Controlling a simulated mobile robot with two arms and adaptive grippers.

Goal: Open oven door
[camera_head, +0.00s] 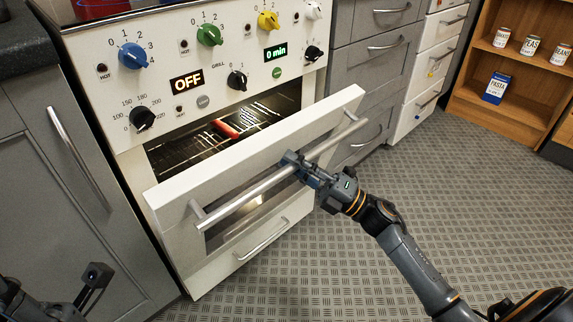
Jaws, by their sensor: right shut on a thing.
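The white oven door (176,205) is partly open, its top edge tilted out from the oven front. A long metal handle bar (243,201) runs across the door. My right gripper (292,163) is shut on this bar, right of its middle. Behind the door, the lit oven inside (175,157) shows wire racks and a red object (226,128) on a rack. My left gripper (92,285) is at the lower left, apart from the oven; I cannot tell whether it is open or shut.
Above the door is a panel with coloured knobs (133,55) and a display reading OFF. Grey cupboards (49,190) stand left, and grey drawers (370,60) stand right. A wooden shelf (500,110) holds cans and a blue pasta box (496,88). The patterned floor (480,190) at right is clear.

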